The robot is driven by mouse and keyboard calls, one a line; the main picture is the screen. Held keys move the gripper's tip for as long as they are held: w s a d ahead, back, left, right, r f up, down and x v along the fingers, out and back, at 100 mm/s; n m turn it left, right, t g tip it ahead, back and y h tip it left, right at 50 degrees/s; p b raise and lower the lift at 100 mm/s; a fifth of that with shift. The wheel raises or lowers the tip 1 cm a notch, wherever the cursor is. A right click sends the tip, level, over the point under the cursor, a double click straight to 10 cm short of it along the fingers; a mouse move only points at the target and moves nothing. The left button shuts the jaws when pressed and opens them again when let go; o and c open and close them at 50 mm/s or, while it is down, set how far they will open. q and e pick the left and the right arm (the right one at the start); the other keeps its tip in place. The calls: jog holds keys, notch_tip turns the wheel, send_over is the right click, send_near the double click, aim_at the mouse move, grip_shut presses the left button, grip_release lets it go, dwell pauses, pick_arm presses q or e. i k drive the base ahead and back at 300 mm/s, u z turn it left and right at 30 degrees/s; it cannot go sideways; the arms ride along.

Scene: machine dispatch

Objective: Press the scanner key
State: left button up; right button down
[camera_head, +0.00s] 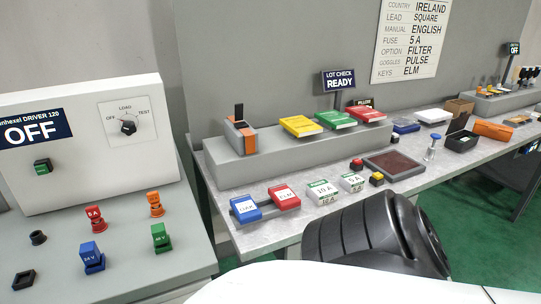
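A dark reddish flat pad (408,166) in a grey frame lies on the bench right of centre and looks like a scanner plate. A small red button (356,164) on a dark base sits at its left back corner. A small yellow button (377,178) on a dark base sits at its left front corner. No label shows which one is the scanner key. A sign (339,80) behind reads "LOT CHECK READY". Neither of my grippers shows; a black ribbed part, probably of my own arm, stands in front of the bench.
Green and white boxes (322,192) and blue and red blocks lie left of the buttons. Yellow, green and red cases (301,126) lie on a raised grey ledge behind. A black bin (461,141) stands right. The machine panel (85,140) at left reads "OFF".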

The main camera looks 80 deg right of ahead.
aim_at(357, 161)
jog(key=u, duration=0.25)
jog(key=k, duration=1.05)
jog(key=z, duration=1.45)
